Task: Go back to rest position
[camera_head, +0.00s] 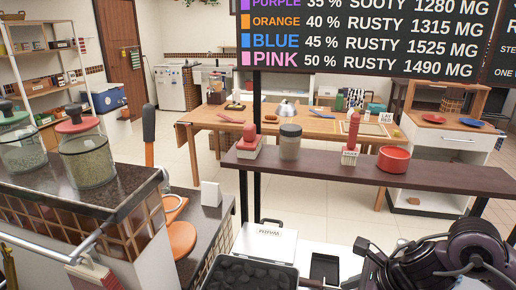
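My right arm comes in at the lower right, dark and jointed. Its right gripper (372,256) seems to be the narrow black end pointing left, over the white surface. Its fingertips are too small and dark to tell whether they are open or shut, and I see nothing clearly held. My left arm and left gripper do not show in this view.
A black tray of dark lumps (252,272) and a white box (268,243) are at the bottom centre. A dark shelf (330,175) bears a red pot (393,159) and jars. A counter with glass jars (88,158) stands left. Tiled floor lies beyond.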

